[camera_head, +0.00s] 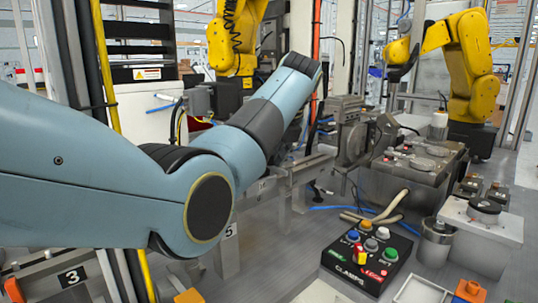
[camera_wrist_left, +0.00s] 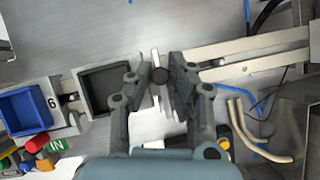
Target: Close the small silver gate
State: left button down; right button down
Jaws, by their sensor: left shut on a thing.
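In the left wrist view, my left gripper (camera_wrist_left: 160,76) is shut on a small dark round knob between its two fingertips. A thin silver plate, which looks like the small silver gate (camera_wrist_left: 155,55), stands edge-on at the knob and shows just above the fingertips. A pale strip also shows below the knob between the fingers. Whether the gate stands open or closed is hard to tell. In the head view my left arm reaches across from the left, and its gripper is hidden behind the arm. My right gripper is in neither view.
Light metal rails (camera_wrist_left: 260,48) run right of the gripper. A dark bin (camera_wrist_left: 104,92) and a blue bin (camera_wrist_left: 25,110) lie to its left. Beige hoses (camera_wrist_left: 243,135) lie lower right. In the head view, a black button box (camera_head: 345,272) stands in front, with yellow robot arms (camera_head: 470,60) behind.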

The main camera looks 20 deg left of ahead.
pick_arm(q)
jog(key=c, duration=1.2)
grip_release()
jog(key=shift+c, duration=0.2)
